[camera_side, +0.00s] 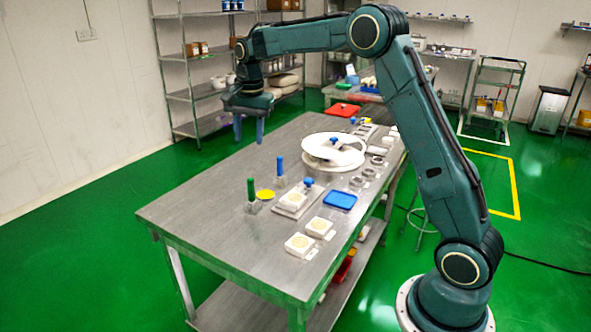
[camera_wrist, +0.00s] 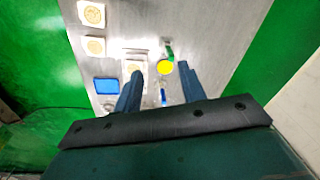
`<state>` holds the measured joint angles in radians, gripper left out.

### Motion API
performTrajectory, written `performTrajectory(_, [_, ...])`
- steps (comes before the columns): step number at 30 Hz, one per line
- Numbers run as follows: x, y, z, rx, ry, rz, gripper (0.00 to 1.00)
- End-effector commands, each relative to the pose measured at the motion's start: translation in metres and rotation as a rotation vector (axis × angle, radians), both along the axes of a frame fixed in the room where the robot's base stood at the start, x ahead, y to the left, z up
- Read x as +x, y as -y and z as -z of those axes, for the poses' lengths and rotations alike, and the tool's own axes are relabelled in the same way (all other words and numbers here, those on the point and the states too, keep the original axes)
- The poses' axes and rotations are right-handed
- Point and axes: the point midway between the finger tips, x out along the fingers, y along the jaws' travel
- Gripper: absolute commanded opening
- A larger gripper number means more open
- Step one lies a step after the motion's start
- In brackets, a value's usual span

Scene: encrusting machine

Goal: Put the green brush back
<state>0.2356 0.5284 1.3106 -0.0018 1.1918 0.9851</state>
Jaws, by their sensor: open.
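The green brush (camera_side: 251,190) stands upright in a small holder on the steel table, left of the yellow disc (camera_side: 265,194). In the wrist view the green brush (camera_wrist: 169,52) shows just above the yellow disc (camera_wrist: 165,67). A blue brush (camera_side: 280,168) stands upright behind it. My gripper (camera_side: 249,128) hangs open and empty above the far left edge of the table, well clear of the green brush.
A large white round dish (camera_side: 318,143) sits at the table's middle. White blocks (camera_side: 299,243), a blue tray (camera_side: 340,200) and metal rings (camera_side: 362,178) lie near the right edge. A red tray (camera_side: 343,110) is at the far end. The table's near left part is bare.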

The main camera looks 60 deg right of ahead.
Motion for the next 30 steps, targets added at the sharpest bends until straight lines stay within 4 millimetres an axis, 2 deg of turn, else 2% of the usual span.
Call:
performTrajectory(1, [-0.01, -0.007, -0.012, -0.007, 0.014, -0.039, 0.41])
performTrajectory(6, [-0.043, -0.028, -0.04, -0.031, 0.051, -0.169, 0.41])
performTrajectory(15, [-0.109, -0.06, -0.075, -0.081, 0.114, -0.398, 0.41])
performTrajectory(22, [-0.163, -0.082, -0.087, -0.126, 0.162, -0.572, 0.41])
performTrajectory(30, [-0.228, -0.102, -0.087, -0.187, 0.217, -0.773, 0.41])
